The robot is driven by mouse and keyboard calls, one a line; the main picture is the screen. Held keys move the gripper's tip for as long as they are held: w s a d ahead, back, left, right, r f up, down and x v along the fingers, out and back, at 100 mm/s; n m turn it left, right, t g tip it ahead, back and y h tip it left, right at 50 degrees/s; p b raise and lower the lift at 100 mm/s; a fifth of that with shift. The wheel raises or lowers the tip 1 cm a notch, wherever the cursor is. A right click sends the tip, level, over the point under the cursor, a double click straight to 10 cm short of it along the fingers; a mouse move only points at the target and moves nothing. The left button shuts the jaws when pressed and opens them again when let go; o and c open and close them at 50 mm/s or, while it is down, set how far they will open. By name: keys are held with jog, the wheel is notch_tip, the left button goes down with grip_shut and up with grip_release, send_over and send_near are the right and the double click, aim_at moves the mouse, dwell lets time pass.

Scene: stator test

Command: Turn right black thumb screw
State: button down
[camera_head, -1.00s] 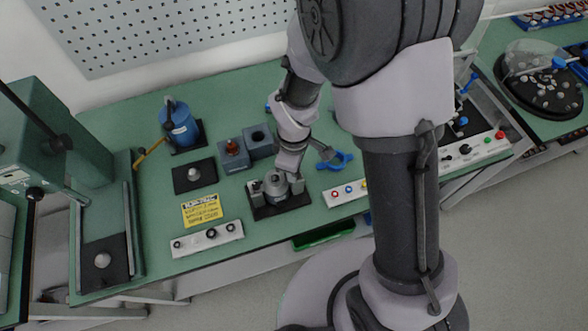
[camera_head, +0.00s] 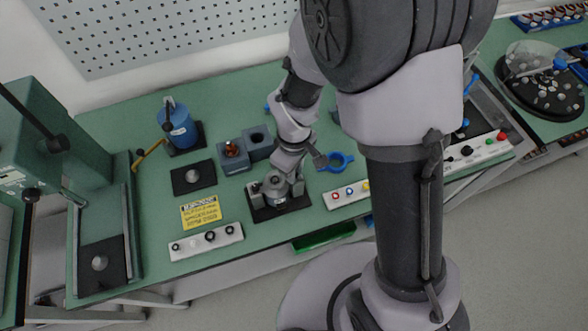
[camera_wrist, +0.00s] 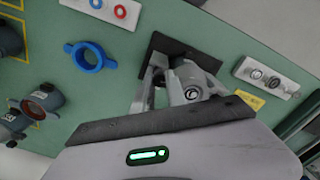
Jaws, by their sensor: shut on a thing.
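A small fixture with a round grey metal part (camera_head: 274,186) stands on a black base plate (camera_head: 262,214) near the front edge of the green bench. My gripper (camera_head: 296,188) reaches down onto the right side of this fixture. Its jaws are shut at the right black thumb screw, which the jaws and wrist hide, so its turn angle cannot be seen. In the wrist view the fixture's black plate (camera_wrist: 172,46) shows beyond my gripper (camera_wrist: 160,68), with the round metal part (camera_wrist: 187,82) close beside the fingers.
A blue ring (camera_head: 338,161) lies just right of my wrist. Grey-blue blocks (camera_head: 233,157) stand behind the fixture. A white button strip (camera_head: 207,242) and a yellow label (camera_head: 201,211) lie to the left, another button strip (camera_head: 347,193) to the right. A green press stands at far left.

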jog(key=c, duration=1.3)
grip_release()
